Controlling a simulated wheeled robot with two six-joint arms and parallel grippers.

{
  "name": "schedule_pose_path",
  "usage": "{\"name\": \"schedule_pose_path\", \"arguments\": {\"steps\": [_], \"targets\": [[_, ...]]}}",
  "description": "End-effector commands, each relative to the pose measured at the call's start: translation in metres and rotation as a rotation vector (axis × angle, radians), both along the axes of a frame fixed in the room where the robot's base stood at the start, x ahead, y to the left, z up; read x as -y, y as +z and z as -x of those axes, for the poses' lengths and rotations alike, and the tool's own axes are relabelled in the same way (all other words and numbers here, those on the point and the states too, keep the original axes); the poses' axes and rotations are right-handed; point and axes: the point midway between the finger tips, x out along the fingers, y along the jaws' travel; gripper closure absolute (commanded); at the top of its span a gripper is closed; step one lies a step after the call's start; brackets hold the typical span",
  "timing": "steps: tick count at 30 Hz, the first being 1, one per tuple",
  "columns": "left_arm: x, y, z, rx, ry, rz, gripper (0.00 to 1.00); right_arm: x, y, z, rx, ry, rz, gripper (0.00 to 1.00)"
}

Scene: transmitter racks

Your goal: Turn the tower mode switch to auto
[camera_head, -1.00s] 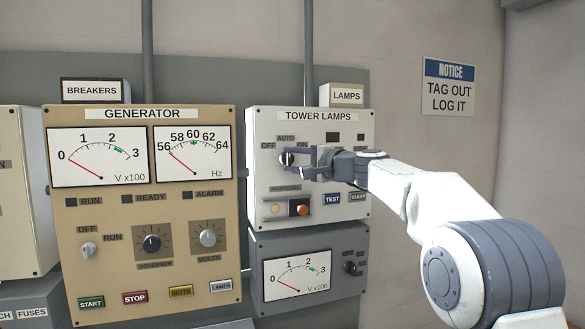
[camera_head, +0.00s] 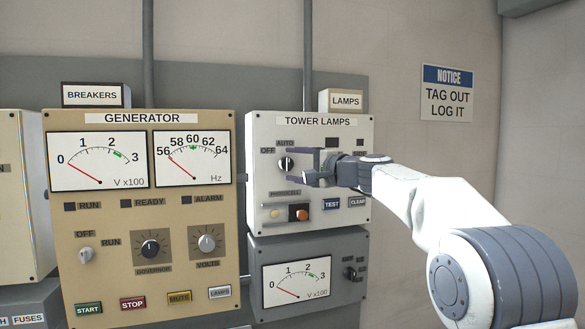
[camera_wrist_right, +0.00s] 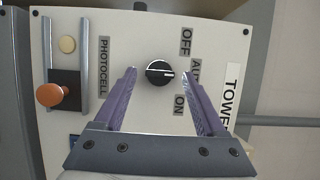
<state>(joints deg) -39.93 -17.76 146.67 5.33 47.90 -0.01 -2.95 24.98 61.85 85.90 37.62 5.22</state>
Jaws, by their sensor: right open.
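The tower mode switch (camera_head: 286,164) is a round black knob with a white pointer line on the white TOWER LAMPS panel (camera_head: 258,205). In the right wrist view the knob (camera_wrist_right: 160,73) shows between my fingers, with its pointer line toward the partly hidden AUTO label (camera_wrist_right: 195,70). The OFF label (camera_wrist_right: 187,41) and ON label (camera_wrist_right: 179,105) lie to either side. My right gripper (camera_head: 298,167) is open and empty, just in front of the knob and slightly to its right, apparently clear of it. My left gripper is not in view.
Below the switch are a photocell slider with an orange knob (camera_head: 300,213) and the TEST button (camera_head: 331,204) and CLEAR button (camera_head: 357,202). The tan GENERATOR panel (camera_head: 140,215) stands to the left. A grey meter box (camera_head: 310,245) sits beneath.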

Motion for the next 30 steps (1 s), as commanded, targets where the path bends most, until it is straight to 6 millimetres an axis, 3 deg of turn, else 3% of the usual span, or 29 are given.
{"name": "schedule_pose_path", "arguments": {"steps": [6,15,30], "targets": [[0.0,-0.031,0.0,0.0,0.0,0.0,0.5,0.028,-0.006,0.032,0.003,-0.004,0.002,0.27],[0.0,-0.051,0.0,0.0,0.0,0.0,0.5,0.058,-0.003,0.068,0.001,-0.002,0.001,0.27],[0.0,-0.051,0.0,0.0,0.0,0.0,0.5,0.062,-0.001,0.073,-0.001,-0.001,0.001,0.27]]}}
